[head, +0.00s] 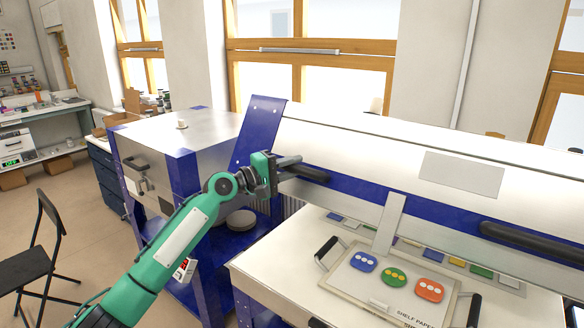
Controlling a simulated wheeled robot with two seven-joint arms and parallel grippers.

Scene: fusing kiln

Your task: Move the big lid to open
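The big lid (350,150) is a long pale panel with a blue band along its lower front, and it slopes over the white kiln body. A black bar handle (308,174) is on its left part and another black handle (525,240) is on the right. My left gripper (288,163), on a green arm, is at the left end of the left handle. Its grey fingers overlap the handle end in the head view. I cannot tell whether they are closed around it. My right gripper is out of view.
A board (350,287) with dark handles and blue, green and red pieces lies in front of the lid. Coloured tiles (480,271) line up behind it. A smaller metal kiln (180,140) stands left. A black chair (35,260) is on the open floor.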

